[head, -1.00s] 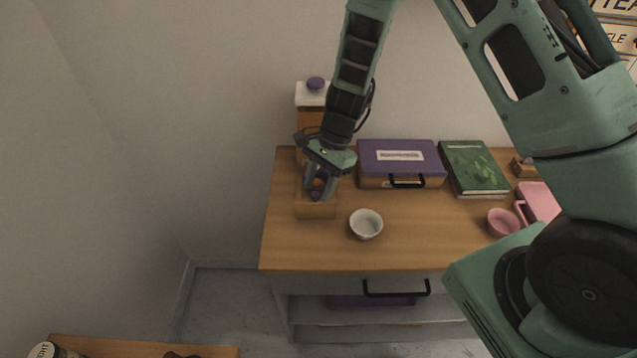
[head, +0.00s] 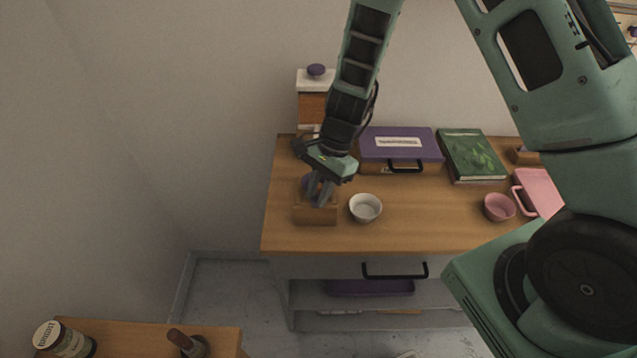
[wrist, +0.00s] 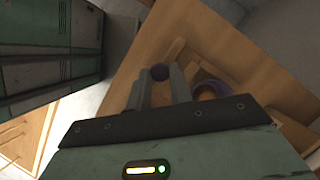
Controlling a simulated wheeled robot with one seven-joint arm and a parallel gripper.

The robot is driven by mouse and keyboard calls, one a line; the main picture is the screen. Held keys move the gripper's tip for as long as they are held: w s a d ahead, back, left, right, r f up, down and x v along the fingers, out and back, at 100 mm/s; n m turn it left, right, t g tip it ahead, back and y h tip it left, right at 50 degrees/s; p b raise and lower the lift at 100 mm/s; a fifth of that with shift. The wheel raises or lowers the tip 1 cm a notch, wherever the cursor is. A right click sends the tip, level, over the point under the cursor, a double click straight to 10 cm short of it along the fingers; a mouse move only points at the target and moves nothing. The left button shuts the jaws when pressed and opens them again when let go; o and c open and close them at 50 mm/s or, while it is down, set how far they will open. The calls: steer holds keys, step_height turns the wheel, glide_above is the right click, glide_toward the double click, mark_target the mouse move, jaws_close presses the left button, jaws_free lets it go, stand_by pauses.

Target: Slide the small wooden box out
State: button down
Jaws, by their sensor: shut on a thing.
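The small wooden box (head: 316,217) is low and sits at the left of the wooden table, in front of the tall wooden body with a white top (head: 315,83). A purple round thing (wrist: 208,90) shows just right of the fingers there. The fingers hide part of the box, and my arm hides part of the tall body.
A white bowl (head: 365,208) stands close to the box's right. A purple case (head: 400,148), a green book (head: 472,156) and a pink cup (head: 499,207) are further right. Bare tabletop (head: 310,241) lies between box and front edge.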

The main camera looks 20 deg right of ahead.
steer(key=s, duration=0.1)
steer(key=s+a+b, duration=0.1)
steer(key=s, duration=0.1)
steer(key=s+a, duration=0.1)
steer(key=s, duration=0.1)
steer(key=shift+s+a, duration=0.1)
steer(key=shift+s, duration=0.1)
steer(key=c, duration=1.3)
jaws_free()
steer(key=shift+s, duration=0.1)
steer(key=shift+o, duration=0.2)
steer(key=v, duration=1.7)
steer(key=shift+r+b, duration=0.2)
steer(key=shift+b, duration=0.1)
